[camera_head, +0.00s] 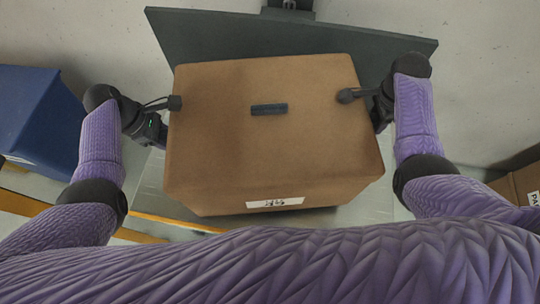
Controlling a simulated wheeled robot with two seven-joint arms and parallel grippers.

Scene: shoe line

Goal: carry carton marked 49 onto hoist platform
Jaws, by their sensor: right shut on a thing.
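A large brown carton (270,150) is in the middle of the view, between my two arms. A white label (275,203) is on its near side; its marks are too small to read surely. A dark strip (269,109) lies on its top. My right gripper (362,96) is shut on the carton's right edge. My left gripper (160,108) is at the left edge, one fingertip against the carton; its other finger is hidden. The dark grey hoist platform (225,28) shows behind the carton, which hides much of it. I cannot tell whether they touch.
A dark post (290,4) stands at the platform's far edge, near a pale wall (480,60). A blue bin (35,115) is at the left. Another carton (522,183) is at the right edge. Yellow floor lines (140,236) show at lower left.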

